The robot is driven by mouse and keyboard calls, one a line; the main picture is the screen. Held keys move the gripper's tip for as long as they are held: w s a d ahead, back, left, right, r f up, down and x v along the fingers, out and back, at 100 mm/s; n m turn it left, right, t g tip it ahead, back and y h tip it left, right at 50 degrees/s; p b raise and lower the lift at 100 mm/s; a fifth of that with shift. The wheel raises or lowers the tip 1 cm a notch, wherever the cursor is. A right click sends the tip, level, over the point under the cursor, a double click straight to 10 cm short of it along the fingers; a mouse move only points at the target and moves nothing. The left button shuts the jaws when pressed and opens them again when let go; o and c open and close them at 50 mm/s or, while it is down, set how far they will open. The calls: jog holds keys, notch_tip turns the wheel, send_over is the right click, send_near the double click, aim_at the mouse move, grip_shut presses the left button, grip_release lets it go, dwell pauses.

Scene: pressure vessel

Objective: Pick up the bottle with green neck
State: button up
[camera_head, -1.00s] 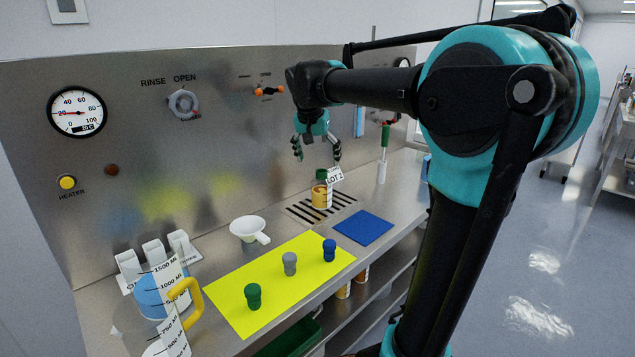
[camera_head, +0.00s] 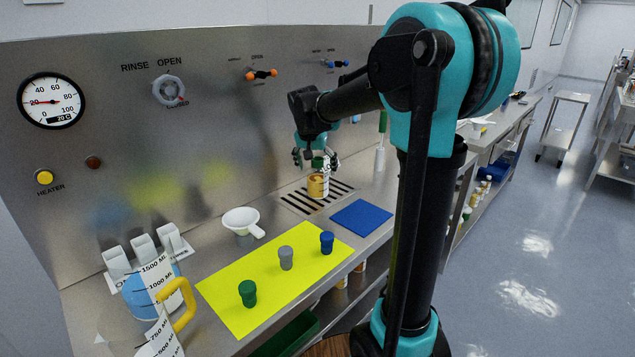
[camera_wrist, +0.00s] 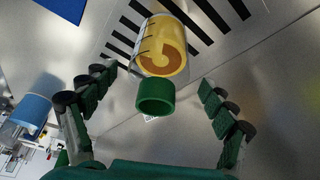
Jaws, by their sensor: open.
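The bottle with the green neck (camera_head: 318,186) stands upright on the slotted drain grate, with amber contents and a white label. In the wrist view the bottle (camera_wrist: 163,50) shows its green neck (camera_wrist: 156,95) towards the camera, between the two fingers. My gripper (camera_head: 317,158) is open just above the bottle, its fingers on either side of the neck. In the wrist view my gripper (camera_wrist: 158,110) is wide open, with visible space between each finger and the neck. The fingers do not appear to touch it.
A blue mat (camera_head: 361,217) lies right of the grate (camera_head: 293,199). A yellow mat (camera_head: 225,286) holds green, grey and blue stoppers. A white funnel (camera_head: 240,221) and a jug with a yellow handle (camera_head: 178,300) stand left. The steel back panel rises close behind the grate.

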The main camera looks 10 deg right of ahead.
aim_at(319, 178)
jog(key=shift+x, duration=2.75)
jog(key=shift+s, duration=0.15)
jog(key=c, duration=1.4)
